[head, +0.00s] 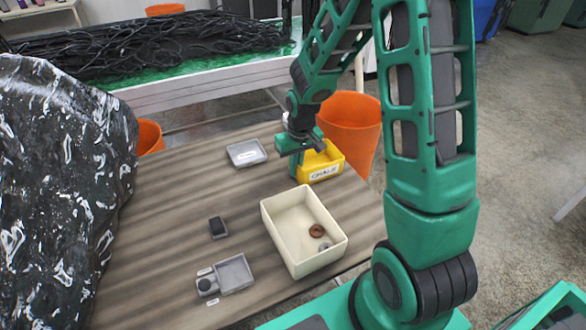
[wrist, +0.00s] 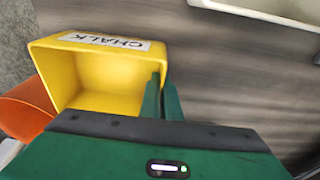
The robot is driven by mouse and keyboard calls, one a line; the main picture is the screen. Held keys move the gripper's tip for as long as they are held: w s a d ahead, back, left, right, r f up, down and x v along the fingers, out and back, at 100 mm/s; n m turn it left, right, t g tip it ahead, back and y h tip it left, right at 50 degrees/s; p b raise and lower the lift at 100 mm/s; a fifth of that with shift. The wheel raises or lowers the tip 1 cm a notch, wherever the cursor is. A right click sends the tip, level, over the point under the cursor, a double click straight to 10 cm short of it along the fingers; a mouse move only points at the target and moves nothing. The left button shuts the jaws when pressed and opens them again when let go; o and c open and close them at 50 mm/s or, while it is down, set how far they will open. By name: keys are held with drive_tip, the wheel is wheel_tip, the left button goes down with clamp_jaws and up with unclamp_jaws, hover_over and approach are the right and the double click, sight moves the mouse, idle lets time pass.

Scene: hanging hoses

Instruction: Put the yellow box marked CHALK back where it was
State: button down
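The yellow box marked CHALK (head: 331,161) is at the far right edge of the table, with its label facing the head camera. In the wrist view the open yellow box (wrist: 105,80) is upright and looks empty inside. My gripper (head: 296,166) is at the box's left side. In the wrist view my gripper's fingers (wrist: 163,98) straddle one side wall, one finger inside the box and one outside, close together on the wall. I cannot tell whether the box rests on the table or is slightly raised.
A cream tray (head: 268,222) holding a brown ring (head: 316,231) and a small grey piece stands nearer. A grey tray (head: 246,153), a dark block (head: 218,227) and a grey scale-like item (head: 234,273) lie left. An orange bin (head: 357,112) stands behind the table edge.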

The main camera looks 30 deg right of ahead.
drive_tip(key=shift+f, duration=0.1)
drive_tip(key=c, duration=2)
unclamp_jaws()
drive_tip(key=r, duration=0.4)
drive_tip(key=s+r, duration=0.1)
drive_tip(key=r, duration=0.3)
drive_tip(key=s+r, duration=0.1)
drive_tip(key=r, duration=0.3)
drive_tip(key=s+d+r+m, duration=0.2)
drive_tip(key=s+d, duration=0.1)
drive_tip(key=s, duration=0.6)
drive_tip(key=s+d+r+m+g, duration=0.1)
drive_tip(key=s+d+r+m, duration=0.1)
drive_tip(key=s, duration=0.8)
drive_tip(key=s+d+r+m, duration=0.2)
drive_tip(key=s+d+r, duration=0.1)
drive_tip(key=s, duration=0.6)
drive_tip(key=shift+s+d+g, duration=0.35)
drive_tip(key=shift+d+g, duration=0.05)
drive_tip(key=shift+d, duration=0.35)
